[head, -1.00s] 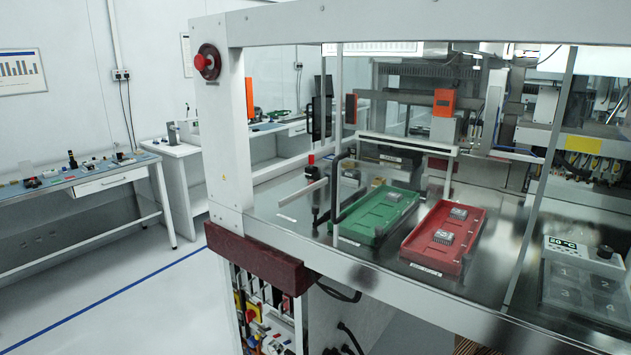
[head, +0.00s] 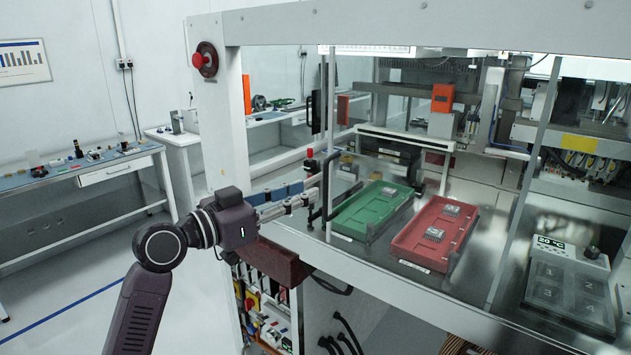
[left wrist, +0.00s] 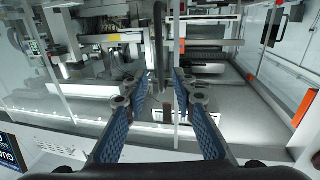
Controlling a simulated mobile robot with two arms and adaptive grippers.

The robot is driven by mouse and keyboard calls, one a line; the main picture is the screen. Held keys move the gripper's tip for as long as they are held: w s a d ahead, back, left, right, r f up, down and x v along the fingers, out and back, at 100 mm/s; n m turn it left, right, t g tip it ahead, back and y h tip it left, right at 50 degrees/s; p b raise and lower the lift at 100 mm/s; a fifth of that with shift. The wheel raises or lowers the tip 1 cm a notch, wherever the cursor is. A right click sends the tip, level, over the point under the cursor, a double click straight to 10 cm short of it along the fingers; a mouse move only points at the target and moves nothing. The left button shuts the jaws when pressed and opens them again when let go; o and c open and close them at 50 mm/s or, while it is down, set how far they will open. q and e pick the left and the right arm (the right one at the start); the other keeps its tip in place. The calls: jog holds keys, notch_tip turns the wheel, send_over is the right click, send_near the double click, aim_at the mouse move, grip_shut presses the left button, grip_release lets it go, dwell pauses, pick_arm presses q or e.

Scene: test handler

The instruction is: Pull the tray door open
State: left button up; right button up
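The tray door is a clear pane in the machine's front, with a black upright bar handle (head: 326,190) at its left side in the head view. Behind it lie a green tray (head: 352,222) and a red tray (head: 412,240) with chips on them. My left gripper (head: 312,190) reaches in from the left, its fingers close to the handle. In the left wrist view the left gripper (left wrist: 158,98) is open, and the dark handle (left wrist: 160,45) stands between the fingers' lines, beyond or level with the tips; I cannot tell which. My right gripper is not in view.
A white frame post (head: 228,120) with a red emergency button (head: 205,60) stands left of the door. A heating plate unit (head: 565,285) sits at the right. A side bench (head: 75,185) is at the far left; the floor before it is clear.

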aim_at(324, 185)
pick_arm(q)
jog(key=p+x, duration=0.2)
jog(key=x, duration=0.4)
jog(key=shift+w+d+p, duration=0.15)
jog(key=shift+d+p, duration=0.05)
jog(key=shift+p, duration=0.15)
jog(key=shift+w+d+f, duration=0.1)
jog(key=shift+w+d, duration=0.2)
jog(key=shift+w, duration=0.05)
grip_shut()
